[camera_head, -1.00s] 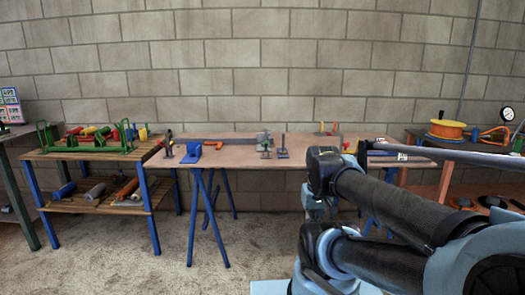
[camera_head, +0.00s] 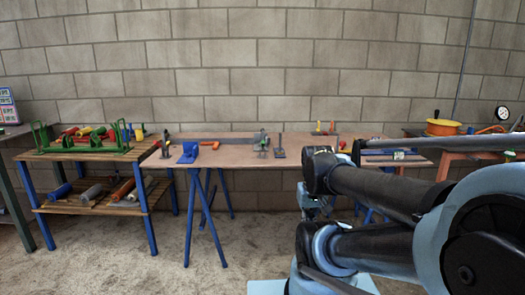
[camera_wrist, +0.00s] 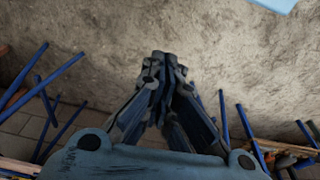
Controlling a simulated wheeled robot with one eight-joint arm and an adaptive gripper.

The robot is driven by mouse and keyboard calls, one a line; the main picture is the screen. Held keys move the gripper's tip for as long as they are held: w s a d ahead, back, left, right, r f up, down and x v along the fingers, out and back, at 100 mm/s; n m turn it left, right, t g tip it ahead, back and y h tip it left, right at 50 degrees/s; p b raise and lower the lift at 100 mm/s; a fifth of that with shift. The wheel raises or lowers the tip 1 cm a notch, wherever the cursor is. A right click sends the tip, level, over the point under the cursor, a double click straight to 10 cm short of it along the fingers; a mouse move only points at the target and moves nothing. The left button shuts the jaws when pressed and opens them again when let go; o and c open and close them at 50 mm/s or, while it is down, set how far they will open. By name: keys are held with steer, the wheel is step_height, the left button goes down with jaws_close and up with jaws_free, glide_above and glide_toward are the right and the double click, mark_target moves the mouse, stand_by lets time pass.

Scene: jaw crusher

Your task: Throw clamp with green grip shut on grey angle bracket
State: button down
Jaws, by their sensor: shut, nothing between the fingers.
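On the wooden bench top (camera_head: 225,156), a small grey piece with a green part (camera_head: 262,140) stands right of centre. It looks like the grey angle bracket and the green-grip clamp close together, but it is too small to tell whether the clamp is shut. A dark clamp with an upright handle (camera_head: 279,150) stands just right of it. My gripper (camera_wrist: 164,58) shows in the wrist view, its fingers together and empty, over bare floor. In the head view my arm covers the bench's right part, and the gripper is well apart from the clamp.
A blue bracket (camera_head: 188,152) and a red-handled clamp (camera_head: 165,146) are at the bench's left end. A shelf table (camera_head: 70,152) with green racks stands left. An orange reel (camera_head: 443,127) sits at the right. Blue trestle legs (camera_head: 205,215) stand under the bench; floor in front is clear.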

steer(key=c, duration=2.3)
jaws_free()
steer(key=o, duration=0.5)
steer(key=shift+s+r, duration=0.15)
steer(key=shift+s, duration=0.1)
steer(key=shift+c, duration=0.2)
steer(key=o, duration=0.3)
steer(key=shift+a+r, duration=0.2)
steer(key=shift+r, duration=0.05)
steer(key=w+a+r+m+t+y, duration=0.25)
steer(key=w+a+m+y, duration=0.35)
steer(key=w, duration=0.6)
steer(key=m+t+y, duration=0.5)
steer(key=m+t, duration=0.5)
steer(key=m, duration=0.4)
glide_toward(263, 146)
steer(key=shift+g, duration=0.25)
steer(key=x, duration=0.3)
steer(key=r+x, duration=0.1)
steer(key=x, duration=0.6)
steer(key=shift+d+r, duration=0.1)
steer(key=shift+r, duration=0.1)
